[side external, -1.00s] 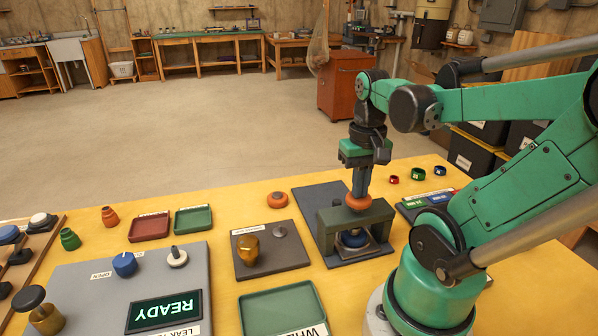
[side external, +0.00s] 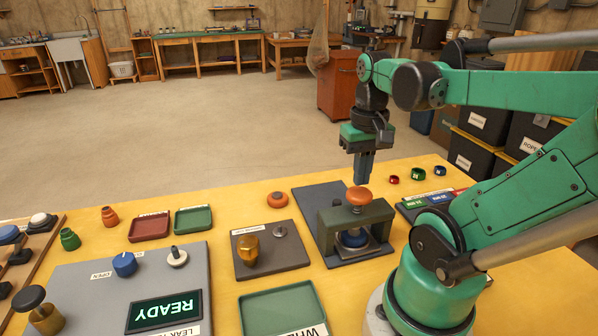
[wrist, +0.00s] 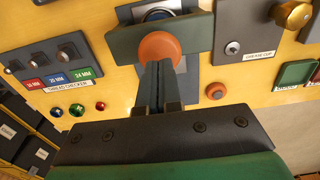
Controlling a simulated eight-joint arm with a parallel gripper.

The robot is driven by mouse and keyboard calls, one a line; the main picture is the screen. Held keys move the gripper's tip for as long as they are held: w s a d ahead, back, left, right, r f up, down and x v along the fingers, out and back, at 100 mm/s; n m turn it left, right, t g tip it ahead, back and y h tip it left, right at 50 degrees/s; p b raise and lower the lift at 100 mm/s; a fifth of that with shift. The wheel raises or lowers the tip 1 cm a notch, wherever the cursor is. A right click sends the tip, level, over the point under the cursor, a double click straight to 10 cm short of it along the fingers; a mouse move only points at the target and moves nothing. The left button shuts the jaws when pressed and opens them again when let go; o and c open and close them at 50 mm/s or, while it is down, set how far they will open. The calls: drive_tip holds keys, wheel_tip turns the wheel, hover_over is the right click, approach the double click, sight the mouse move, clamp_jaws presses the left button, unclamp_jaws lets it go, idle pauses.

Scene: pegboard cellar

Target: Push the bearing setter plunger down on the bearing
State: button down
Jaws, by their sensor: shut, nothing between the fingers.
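The bearing setter is a dark green-grey bridge (side external: 378,216) on a dark base plate. Its orange round plunger knob (side external: 359,195) stands on a short stem above the bridge. A blue round part (side external: 353,238) sits under the bridge; whether the bearing is seated there I cannot tell. My gripper (side external: 363,184) is shut and empty, pointing down just above and behind the knob, seemingly apart from it. In the wrist view the closed fingers (wrist: 160,68) overlap the lower edge of the orange knob (wrist: 157,46).
A grease cup plate with a brass cup (side external: 248,251) lies to the left. An orange disc (side external: 277,200) sits on the yellow table behind it. Small red, green and blue rings (side external: 417,173) lie to the right, near the thread checker (wrist: 60,86). A green tray (side external: 283,312) is in front.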

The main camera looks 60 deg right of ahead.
sight(359, 192)
drive_tip(key=shift+r, duration=1.75)
drive_tip(key=w+a+f+n+t, duration=0.3)
drive_tip(key=w+a+n+t, duration=0.4)
drive_tip(key=w+a+n, duration=0.2)
drive_tip(key=w+a, duration=0.2)
drive_tip(key=a, duration=0.2)
drive_tip(key=shift+w+a+f, duration=0.25)
drive_tip(key=shift+a+f, duration=0.05)
drive_tip(key=shift+f, duration=0.1)
